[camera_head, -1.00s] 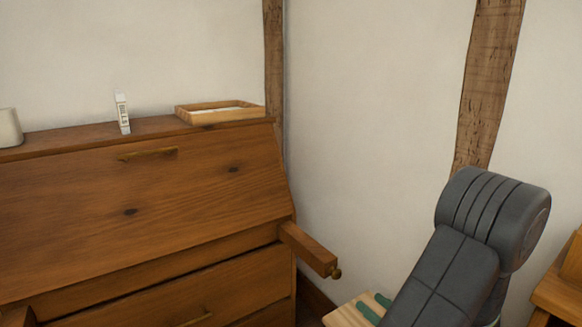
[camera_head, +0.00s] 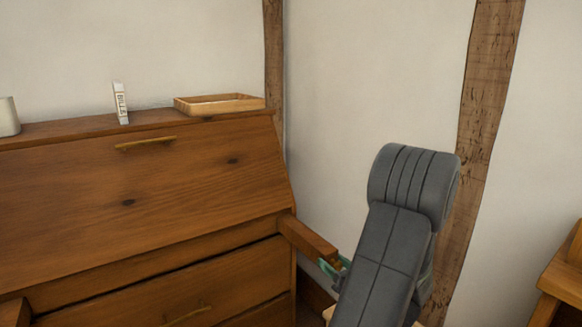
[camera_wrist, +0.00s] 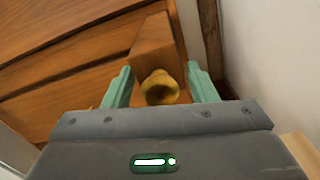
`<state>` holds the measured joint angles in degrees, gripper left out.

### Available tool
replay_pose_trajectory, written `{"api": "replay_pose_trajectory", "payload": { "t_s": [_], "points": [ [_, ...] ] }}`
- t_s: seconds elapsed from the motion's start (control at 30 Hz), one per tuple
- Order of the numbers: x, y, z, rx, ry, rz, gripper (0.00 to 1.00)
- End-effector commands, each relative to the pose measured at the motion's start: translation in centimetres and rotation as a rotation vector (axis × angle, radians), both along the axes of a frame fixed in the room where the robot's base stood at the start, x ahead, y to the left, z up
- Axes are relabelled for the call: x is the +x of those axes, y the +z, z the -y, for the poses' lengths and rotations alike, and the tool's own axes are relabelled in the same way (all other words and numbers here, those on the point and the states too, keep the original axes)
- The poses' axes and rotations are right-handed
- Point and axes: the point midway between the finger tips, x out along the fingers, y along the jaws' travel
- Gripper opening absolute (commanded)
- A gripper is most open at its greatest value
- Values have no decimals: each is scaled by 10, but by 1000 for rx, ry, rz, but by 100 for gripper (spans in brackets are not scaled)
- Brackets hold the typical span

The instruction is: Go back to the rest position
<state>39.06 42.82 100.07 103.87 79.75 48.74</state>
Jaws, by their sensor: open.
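My gripper (camera_wrist: 159,70) is open, its two green fingers apart in the wrist view. Between and just beyond them is the brass knob (camera_wrist: 160,88) on the end of a wooden pull-out support arm (camera_wrist: 155,45). The fingers are on either side of the knob; I cannot tell whether either touches it. In the head view my gripper (camera_head: 334,268) shows partly, at the front end of the same support arm (camera_head: 305,236). My grey arm hides much of it.
The wooden bureau (camera_head: 150,190) with its closed slanted front stands at left. Wooden furniture (camera_head: 565,275) stands at right. The wall is behind my arm.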

Motion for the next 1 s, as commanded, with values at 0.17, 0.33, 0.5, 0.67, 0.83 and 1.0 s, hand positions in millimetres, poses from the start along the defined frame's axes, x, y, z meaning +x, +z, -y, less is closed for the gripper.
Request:
{"api": "replay_pose_trajectory", "payload": {
  "t_s": [0.17,0.33,0.5,0.67,0.83,1.0],
  "points": [
    [17,0,-12,-1,2,1,52],
    [24,0,-16,-1,0,0,52],
    [25,0,-16,-1,0,0,52],
    [25,0,-16,-1,0,0,52],
    [21,3,-20,-9,4,-2,52],
    [11,8,-30,-28,17,-7,54]
  ]
}}
